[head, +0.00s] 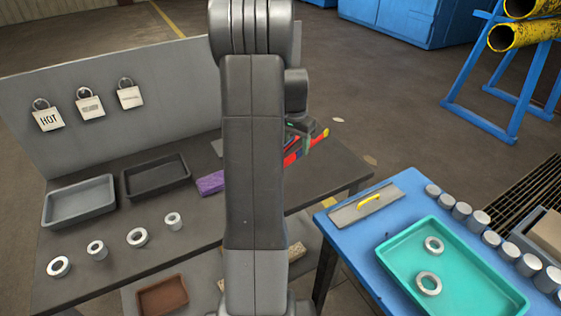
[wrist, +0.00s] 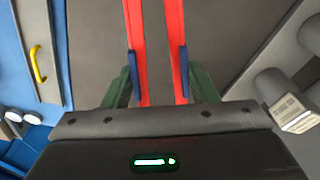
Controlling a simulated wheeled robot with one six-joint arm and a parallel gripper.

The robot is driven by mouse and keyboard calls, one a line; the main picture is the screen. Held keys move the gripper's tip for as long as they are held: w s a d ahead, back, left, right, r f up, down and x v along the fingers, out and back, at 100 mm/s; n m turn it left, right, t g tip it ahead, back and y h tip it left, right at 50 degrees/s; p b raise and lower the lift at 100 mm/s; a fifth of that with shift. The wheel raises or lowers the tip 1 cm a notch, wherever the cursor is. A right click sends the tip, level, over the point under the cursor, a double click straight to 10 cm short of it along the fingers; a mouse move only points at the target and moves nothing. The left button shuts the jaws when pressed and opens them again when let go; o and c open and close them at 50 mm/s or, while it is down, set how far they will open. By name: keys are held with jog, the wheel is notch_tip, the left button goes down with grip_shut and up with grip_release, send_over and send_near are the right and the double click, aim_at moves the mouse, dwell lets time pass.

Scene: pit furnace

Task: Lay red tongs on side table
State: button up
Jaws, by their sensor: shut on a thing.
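My gripper (head: 302,135) is mostly hidden behind my own arm in the head view. In the wrist view my gripper (wrist: 158,80) is shut on the red tongs (wrist: 135,30). Their two red arms run up the picture, with blue parts between my green fingers. The red tongs (head: 291,158) show only partly in the head view, over the right part of the dark table (head: 325,178). I cannot tell whether they touch it. A blue table (head: 345,228) stands to the right. Which of the two is the side table is not marked.
The blue table holds a teal tray (head: 395,243) with rings, a yellow-handled plate (head: 350,208) and several metal cylinders (head: 462,211). The dark table holds two trays, a purple block (head: 211,182) and several rings. A grey panel (head: 170,90) with tags stands behind it.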

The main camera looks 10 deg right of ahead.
aim_at(296, 168)
jog(key=shift+f, duration=3.45)
jog(key=o, duration=0.6)
notch_tip(296, 168, up, 12)
jog(key=shift+s+a, duration=0.4)
jog(key=shift+a, duration=0.05)
